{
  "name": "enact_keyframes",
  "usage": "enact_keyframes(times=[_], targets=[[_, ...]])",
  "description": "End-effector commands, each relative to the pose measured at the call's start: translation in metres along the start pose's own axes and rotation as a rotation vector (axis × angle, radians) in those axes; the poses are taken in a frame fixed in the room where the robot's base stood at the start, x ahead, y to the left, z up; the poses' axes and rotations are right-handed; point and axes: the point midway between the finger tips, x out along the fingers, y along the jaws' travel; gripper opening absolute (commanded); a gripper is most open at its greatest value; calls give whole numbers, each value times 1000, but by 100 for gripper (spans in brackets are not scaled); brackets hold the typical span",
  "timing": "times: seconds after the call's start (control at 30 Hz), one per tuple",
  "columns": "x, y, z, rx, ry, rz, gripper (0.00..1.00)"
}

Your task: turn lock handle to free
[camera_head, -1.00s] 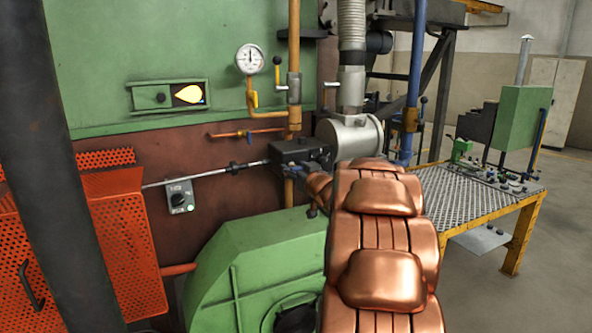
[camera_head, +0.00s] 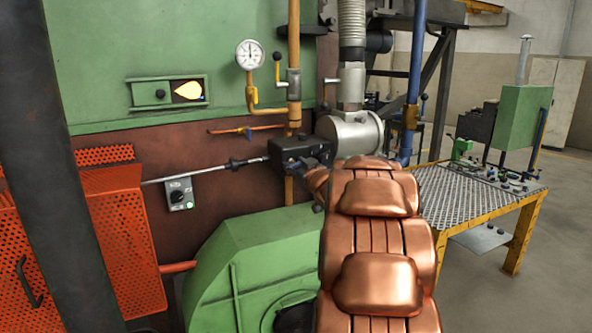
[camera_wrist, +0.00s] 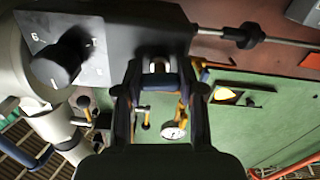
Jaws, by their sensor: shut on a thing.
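In the wrist view my gripper (camera_wrist: 158,82) has its two dark fingers shut on a small part, taken to be the lock handle (camera_wrist: 157,66), at the edge of a dark box (camera_wrist: 110,22). The fingers hide most of the handle, so its exact angle cannot be told. On the box's grey face is a black round knob (camera_wrist: 60,60) with markings around it. In the head view the dark box (camera_head: 298,147) sits at the end of a metal rod (camera_head: 205,172). My copper-coloured arm reaches up to it and hides the handle.
A pressure gauge (camera_head: 250,54) and yellow pipe (camera_head: 293,75) stand behind the box. A green blower housing (camera_head: 225,265) is below, with an orange perforated guard (camera_head: 125,240) at left. A grated table (camera_head: 465,205) stands at right, with open floor beyond.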

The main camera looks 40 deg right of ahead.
Motion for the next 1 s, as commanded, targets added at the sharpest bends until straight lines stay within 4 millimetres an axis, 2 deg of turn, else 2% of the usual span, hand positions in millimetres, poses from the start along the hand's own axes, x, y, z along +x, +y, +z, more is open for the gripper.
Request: enact_keyframes(times=[0.13,1.0], targets=[[0,0,4,-131,-1,1,4],[0,0,4,-960,0,1,4]])
